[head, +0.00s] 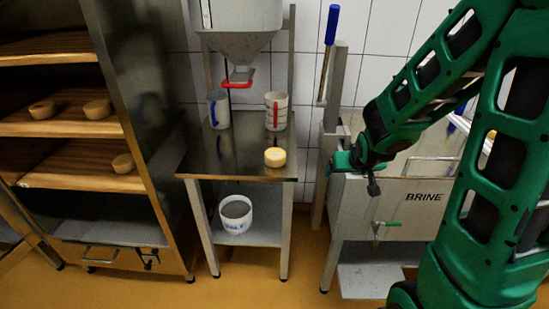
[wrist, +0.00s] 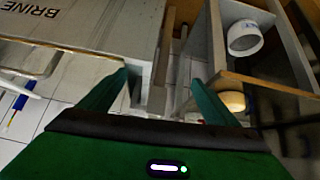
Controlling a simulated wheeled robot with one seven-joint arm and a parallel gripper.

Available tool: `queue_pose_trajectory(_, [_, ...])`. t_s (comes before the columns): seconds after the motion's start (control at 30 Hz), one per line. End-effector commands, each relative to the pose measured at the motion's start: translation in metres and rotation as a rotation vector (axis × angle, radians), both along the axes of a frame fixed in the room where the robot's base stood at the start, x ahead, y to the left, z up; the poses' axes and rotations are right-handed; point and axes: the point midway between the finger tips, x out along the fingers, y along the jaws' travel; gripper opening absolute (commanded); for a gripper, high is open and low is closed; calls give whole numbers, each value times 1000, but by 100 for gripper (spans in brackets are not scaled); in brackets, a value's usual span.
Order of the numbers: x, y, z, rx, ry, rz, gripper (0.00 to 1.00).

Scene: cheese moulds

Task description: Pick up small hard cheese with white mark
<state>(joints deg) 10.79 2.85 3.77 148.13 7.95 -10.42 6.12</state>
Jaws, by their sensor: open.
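A small round yellow cheese (head: 275,157) with a paler top sits near the front right of the steel table. It also shows in the wrist view (wrist: 233,101), to the right of the fingers. I cannot make out a distinct white mark on it. Other small cheeses lie on the wooden shelves at the left: one (head: 42,110), another (head: 97,109), and one lower down (head: 122,163). My gripper (wrist: 160,82) is open and empty. In the head view it is by the brine tank, right of the table and apart from the cheese.
The steel table (head: 228,165) also bears a jug with a blue handle (head: 218,110) and one with a red handle (head: 276,111), under a hopper (head: 240,45). A white bucket (head: 236,214) stands on its lower shelf. The brine tank (head: 385,205) is at the right.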

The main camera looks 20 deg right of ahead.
Motion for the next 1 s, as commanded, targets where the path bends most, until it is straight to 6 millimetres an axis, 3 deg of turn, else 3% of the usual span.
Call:
queue_pose_trajectory(0.1, [40, 32, -16, -26, -119, 88, 83])
queue_pose_trajectory(0.2, [68, 60, -24, -38, -228, 157, 83])
queue_pose_trajectory(0.33, [92, 98, -31, -37, -364, 238, 83])
queue_pose_trajectory(0.5, [106, 136, -35, -22, -502, 317, 83])
queue_pose_trajectory(0.77, [117, 158, -36, -6, -587, 357, 83])
queue_pose_trajectory(1.0, [150, 161, -46, -5, -590, 356, 83])
